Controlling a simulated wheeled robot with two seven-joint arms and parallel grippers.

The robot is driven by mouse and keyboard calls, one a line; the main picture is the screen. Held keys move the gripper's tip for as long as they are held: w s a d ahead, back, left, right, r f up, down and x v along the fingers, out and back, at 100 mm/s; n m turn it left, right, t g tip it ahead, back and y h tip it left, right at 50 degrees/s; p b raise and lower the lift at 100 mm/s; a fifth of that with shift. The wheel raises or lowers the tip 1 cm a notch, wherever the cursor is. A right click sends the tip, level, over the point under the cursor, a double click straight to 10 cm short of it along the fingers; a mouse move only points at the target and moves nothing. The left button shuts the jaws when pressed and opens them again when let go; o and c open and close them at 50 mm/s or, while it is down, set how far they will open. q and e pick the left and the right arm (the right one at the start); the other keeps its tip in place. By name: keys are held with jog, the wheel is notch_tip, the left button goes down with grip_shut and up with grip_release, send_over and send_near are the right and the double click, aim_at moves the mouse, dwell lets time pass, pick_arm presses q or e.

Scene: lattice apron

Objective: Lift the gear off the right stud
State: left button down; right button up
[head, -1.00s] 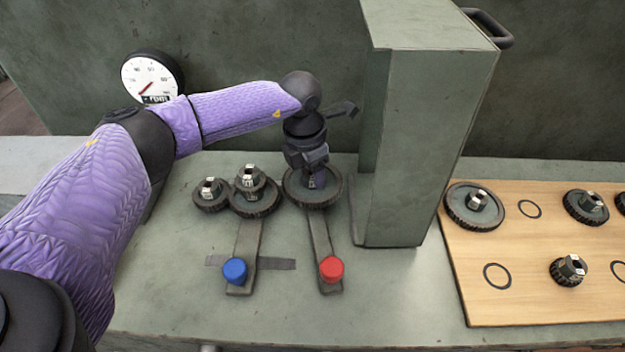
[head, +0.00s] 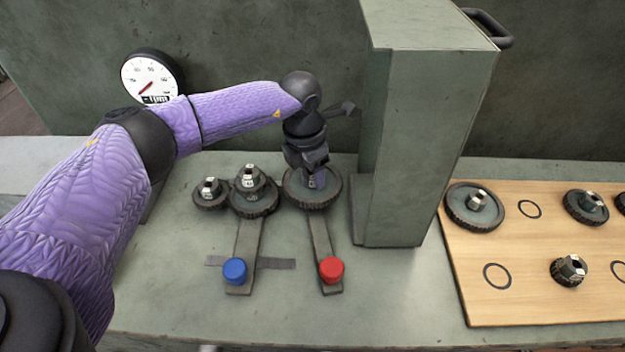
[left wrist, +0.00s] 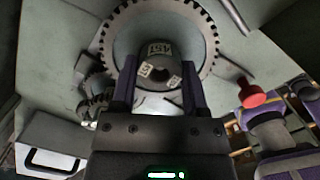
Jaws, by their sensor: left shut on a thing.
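The gear on the right stud is a large dark toothed wheel (head: 294,194) with a pale labelled hub, at the top of the arm with the red knob. It also fills the upper middle of the left wrist view (left wrist: 206,42). My left gripper (head: 313,178) comes down from above and is shut on the hub, its fingers on opposite sides. In the left wrist view the two fingers (left wrist: 157,92) flank the hub. The stud is hidden under the gear, and I cannot tell whether the gear is raised from it. My right gripper is not in view.
Left of it stand a smaller gear (head: 209,201) and a stacked gear pair (head: 254,206), close by. A tall green housing (head: 415,150) stands just right. Red (head: 331,269) and blue (head: 235,270) knobs are in front. A wooden board (head: 520,290) at right holds several gears.

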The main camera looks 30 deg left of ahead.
pick_arm(q)
jog(key=shift+r, duration=0.1)
notch_tip(320, 180, up, 10)
jog(key=p, duration=0.3)
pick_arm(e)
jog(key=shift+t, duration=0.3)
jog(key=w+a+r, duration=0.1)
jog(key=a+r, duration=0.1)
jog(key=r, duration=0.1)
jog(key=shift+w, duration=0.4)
